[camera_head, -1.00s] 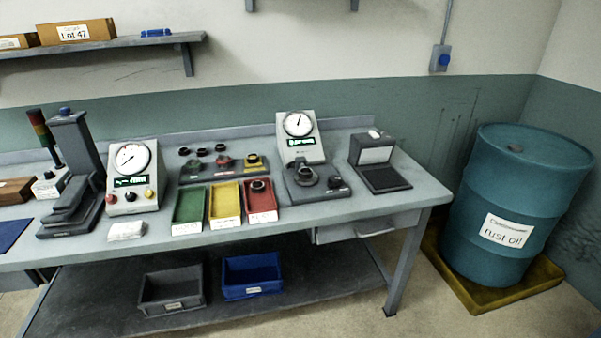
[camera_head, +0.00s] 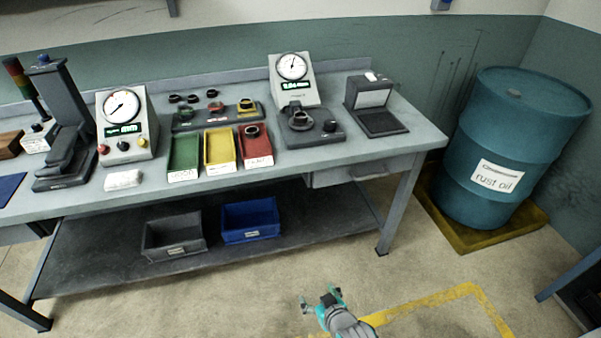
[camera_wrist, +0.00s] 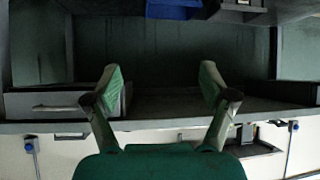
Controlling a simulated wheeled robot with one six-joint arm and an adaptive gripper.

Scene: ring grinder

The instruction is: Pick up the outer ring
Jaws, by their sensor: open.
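Several dark rings are on the workbench (camera_head: 230,178). One ring (camera_head: 299,119) sits on the base of the right dial gauge (camera_head: 293,75), and another ring (camera_head: 252,131) is in the red tray (camera_head: 256,153). More small rings stand on and behind the rack (camera_head: 217,121). I cannot tell which of them is the outer ring. My gripper (camera_head: 320,297) is open and empty, low in front of the bench and far from the rings. In the wrist view its two fingers (camera_wrist: 165,88) are spread apart, with no ring visible there.
Green (camera_head: 184,157) and yellow (camera_head: 220,150) trays stand beside the red one. A dark display stand (camera_head: 378,120) is at the bench's right end. Grey (camera_head: 173,238) and blue (camera_head: 250,221) bins sit on the lower shelf. A rust oil drum (camera_head: 510,150) stands at right. The floor in front is open.

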